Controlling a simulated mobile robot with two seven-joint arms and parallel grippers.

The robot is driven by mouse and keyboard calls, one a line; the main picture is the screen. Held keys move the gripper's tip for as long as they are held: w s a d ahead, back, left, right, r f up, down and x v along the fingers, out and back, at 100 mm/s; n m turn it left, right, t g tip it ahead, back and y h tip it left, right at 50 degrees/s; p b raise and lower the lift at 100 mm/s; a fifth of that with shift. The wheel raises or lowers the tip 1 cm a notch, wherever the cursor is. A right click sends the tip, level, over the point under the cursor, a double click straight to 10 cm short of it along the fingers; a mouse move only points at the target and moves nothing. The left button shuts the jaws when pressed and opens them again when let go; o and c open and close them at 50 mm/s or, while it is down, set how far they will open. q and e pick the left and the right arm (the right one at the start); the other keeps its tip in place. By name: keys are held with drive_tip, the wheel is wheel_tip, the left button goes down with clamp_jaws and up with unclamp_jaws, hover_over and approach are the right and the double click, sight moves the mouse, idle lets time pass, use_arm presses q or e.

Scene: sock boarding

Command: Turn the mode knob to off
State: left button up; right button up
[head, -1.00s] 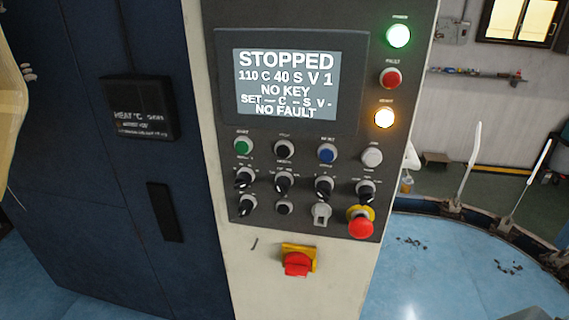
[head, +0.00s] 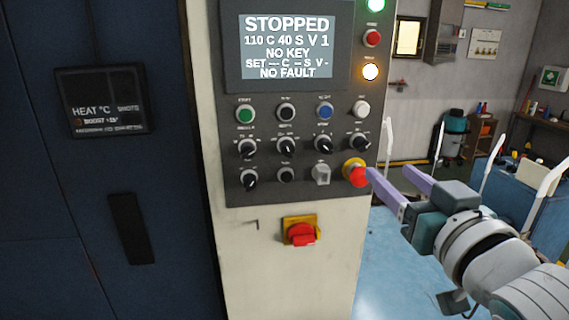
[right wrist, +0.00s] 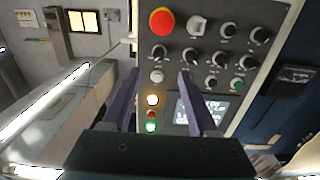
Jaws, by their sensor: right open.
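The control panel (head: 305,120) carries a row of black selector knobs with white pointers: the far-left knob (head: 247,149), a second (head: 286,147), a third (head: 322,145) and a fourth (head: 360,142). Another black knob (head: 250,179) sits below the far-left one. The labels are too small to read, so I cannot tell which is the mode knob. My right gripper (head: 389,170) is open and empty, just right of the panel edge near the red mushroom button (head: 357,175). In the right wrist view, its fingers (right wrist: 160,74) point toward the panel, which appears upside down. My left gripper is not in view.
A display (head: 287,47) reads STOPPED, NO KEY and NO FAULT. Below the panel is a red switch on a yellow plate (head: 301,232). A dark blue cabinet with a black handle (head: 131,228) stands left. The red mushroom button protrudes close to my right fingers.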

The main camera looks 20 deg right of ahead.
sight(365, 148)
drive_tip(key=p+x, duration=0.1)
drive_tip(key=x, duration=0.7)
drive_tip(key=shift+w+d+r, duration=0.1)
drive_tip(key=shift+w+d, duration=0.05)
drive_tip(key=shift+w, duration=0.15)
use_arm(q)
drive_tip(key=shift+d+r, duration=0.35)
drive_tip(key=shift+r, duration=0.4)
use_arm(e)
drive_tip(key=shift+w+d, duration=0.1)
drive_tip(key=shift+w, duration=0.5)
drive_tip(key=c, duration=0.3)
clamp_jaws()
